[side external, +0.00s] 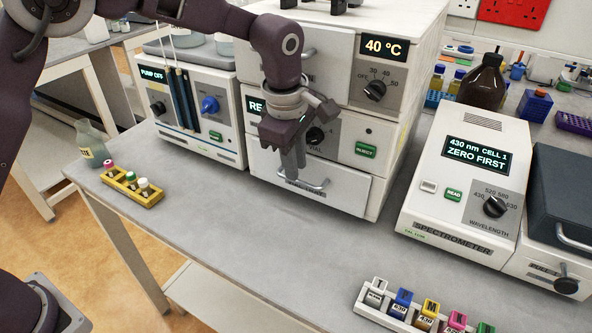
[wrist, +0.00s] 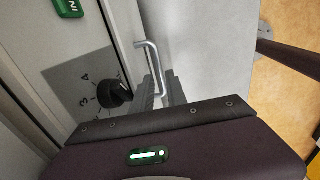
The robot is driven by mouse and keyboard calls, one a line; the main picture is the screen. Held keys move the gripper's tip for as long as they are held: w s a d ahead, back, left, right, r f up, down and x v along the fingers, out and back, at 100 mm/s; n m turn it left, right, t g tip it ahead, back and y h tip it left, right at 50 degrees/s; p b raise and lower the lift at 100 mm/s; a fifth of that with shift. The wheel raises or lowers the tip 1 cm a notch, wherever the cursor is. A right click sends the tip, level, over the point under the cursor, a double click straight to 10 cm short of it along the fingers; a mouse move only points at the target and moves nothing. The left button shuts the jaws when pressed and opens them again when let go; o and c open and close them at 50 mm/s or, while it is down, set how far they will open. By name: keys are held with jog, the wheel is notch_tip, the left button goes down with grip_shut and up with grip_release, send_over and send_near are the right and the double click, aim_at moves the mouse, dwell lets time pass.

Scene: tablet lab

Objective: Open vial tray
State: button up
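The vial tray looks to be the white drawer front (side external: 345,193) at the bottom of the stacked instrument, below a panel marked VIAL. It appears shut. Its silver bar handle (side external: 318,186) shows in the side external view, partly behind my fingers. The handle also shows in the wrist view (wrist: 151,62), with its near end by the fingertips. My gripper (side external: 295,170) points down at the handle's left part. In the wrist view my gripper (wrist: 163,84) has a gap between its fingers. Whether the bar lies fully between them is unclear.
The bench (side external: 250,215) is clear in front of the drawer. A yellow vial rack (side external: 133,190) and a flask (side external: 91,145) stand at left. The spectrometer (side external: 460,185) stands at right, with a row of coloured cuvette blocks (side external: 428,312) at the front.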

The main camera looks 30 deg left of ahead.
jog(key=shift+w+f, duration=0.15)
jog(key=shift+f, duration=0.55)
jog(key=shift+w+f, duration=0.1)
jog(key=shift+f, duration=0.55)
grip_shut()
jog(key=shift+r, duration=0.1)
